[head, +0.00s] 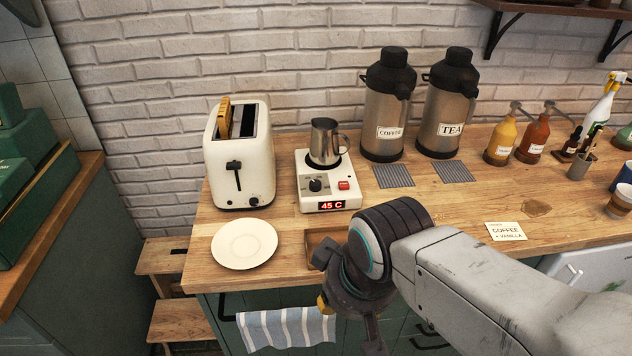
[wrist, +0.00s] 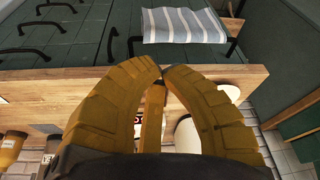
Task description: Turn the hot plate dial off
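The hot plate (head: 325,204) is a small white box on the wooden counter, right of the toaster. Its black dial (head: 315,184) is on the front panel, beside a red switch (head: 343,184). The display below reads 45 C. A metal pitcher (head: 325,140) stands on its heating top. My gripper (head: 323,303) is in front of the counter's front edge, below and apart from the dial, mostly hidden by my wrist. In the wrist view its yellow fingers (wrist: 162,72) meet at the tips with nothing held; they cover most of the hot plate there.
A toaster (head: 240,160) with bread stands left of the hot plate. A white plate (head: 244,244) and a wooden tray (head: 318,240) lie in front. Coffee (head: 388,110) and tea (head: 447,110) flasks stand to the right. A striped towel (head: 285,329) hangs below the counter edge.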

